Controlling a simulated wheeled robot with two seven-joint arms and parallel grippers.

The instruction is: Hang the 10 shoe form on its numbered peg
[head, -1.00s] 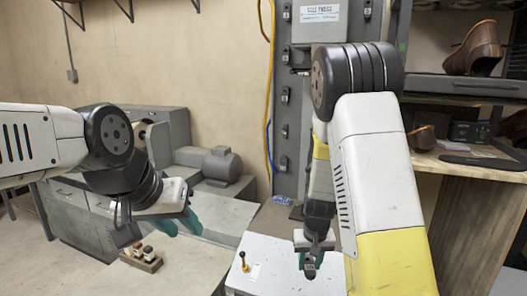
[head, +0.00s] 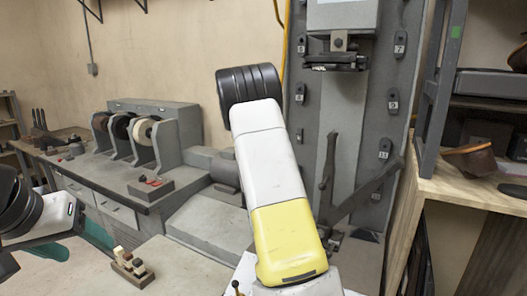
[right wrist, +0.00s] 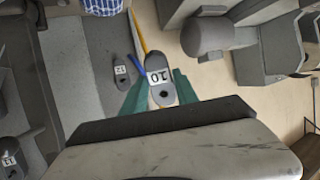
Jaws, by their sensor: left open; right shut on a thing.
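The 10 shoe form (right wrist: 160,82) is a grey sole-shaped piece with a white label. In the right wrist view it sits between the teal fingers of my right gripper (right wrist: 155,92), which is shut on it. A grey panel (head: 340,135) with dark numbered forms stands ahead in the head view, including a 9 form (head: 393,100) and an 11 form (head: 385,149). A 12 form (right wrist: 121,72) shows beside the held form in the right wrist view. The 10 peg cannot be made out. My left gripper (head: 88,250) is open at lower left, partly cut off.
A bench with grinding wheels (head: 145,130) stands at left, with a small block of stamps (head: 132,266) in front. A grey clamp (head: 338,60) and dark lever arms (head: 345,195) stick out from the panel. A wooden shelf (head: 480,190) is at right.

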